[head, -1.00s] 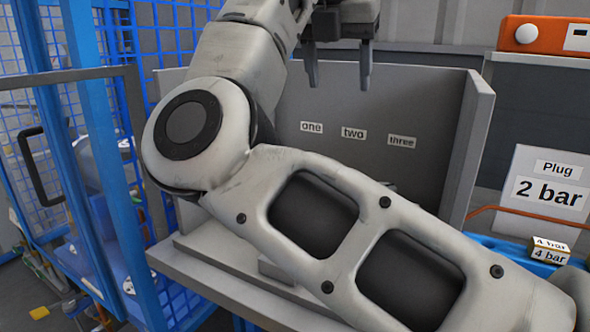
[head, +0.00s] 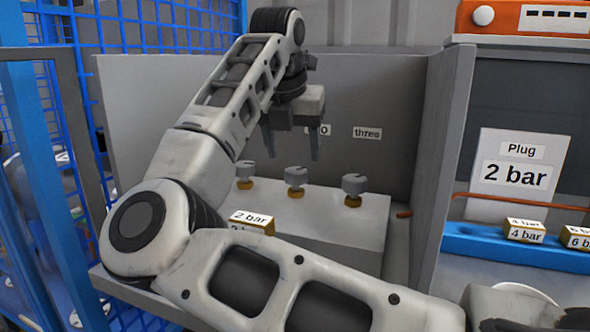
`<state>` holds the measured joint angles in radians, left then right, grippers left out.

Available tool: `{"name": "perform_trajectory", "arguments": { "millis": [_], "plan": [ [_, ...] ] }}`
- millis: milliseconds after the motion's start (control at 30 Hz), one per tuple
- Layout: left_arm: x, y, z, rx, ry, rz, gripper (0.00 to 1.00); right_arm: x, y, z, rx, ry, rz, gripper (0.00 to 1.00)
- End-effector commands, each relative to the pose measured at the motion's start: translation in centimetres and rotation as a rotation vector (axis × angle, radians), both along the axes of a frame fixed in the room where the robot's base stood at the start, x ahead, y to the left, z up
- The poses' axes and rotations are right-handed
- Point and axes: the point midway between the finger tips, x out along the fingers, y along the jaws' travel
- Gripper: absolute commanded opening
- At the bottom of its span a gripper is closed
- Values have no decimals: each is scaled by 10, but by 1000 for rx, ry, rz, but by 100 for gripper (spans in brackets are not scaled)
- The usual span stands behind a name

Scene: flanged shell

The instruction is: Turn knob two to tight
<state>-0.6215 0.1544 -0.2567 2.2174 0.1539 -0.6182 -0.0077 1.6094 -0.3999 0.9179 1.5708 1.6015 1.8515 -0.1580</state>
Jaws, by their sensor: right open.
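Three grey knobs on brass stems stand in a row on a grey block inside a grey shell. The middle knob (head: 295,178) is the one in the place of label two. The left knob (head: 245,172) and the right knob (head: 353,187) stand on either side of it. Label three (head: 367,132) shows on the back wall; label two (head: 319,130) is partly covered by my gripper and label one is hidden. My right gripper (head: 293,158) is open and empty, fingers pointing down, just above or behind the middle knob; the exact depth is hard to tell. My left gripper is out of view.
A 2 bar block (head: 251,221) sits at the block's front, partly behind my arm. The shell's right wall (head: 440,160) stands high. Outside it are a Plug 2 bar sign (head: 516,174), a blue tray (head: 470,240) with bar-marked blocks, and an orange device (head: 525,17).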

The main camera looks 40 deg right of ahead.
Motion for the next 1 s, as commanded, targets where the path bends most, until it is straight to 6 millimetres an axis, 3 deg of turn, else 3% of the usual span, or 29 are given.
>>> {"name": "perform_trajectory", "arguments": {
  "millis": [100,233,667,833,1000],
  "plan": [
    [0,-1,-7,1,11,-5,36,4,-7,-22,1,3,-1,60],
    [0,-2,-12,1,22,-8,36,8,-12,-36,1,1,-1,60],
    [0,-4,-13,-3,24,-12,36,10,-16,-44,-1,-1,-1,60],
    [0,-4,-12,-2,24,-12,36,10,-16,-44,0,0,-1,16],
    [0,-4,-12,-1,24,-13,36,10,-16,-43,0,0,-2,16]
  ]
}}
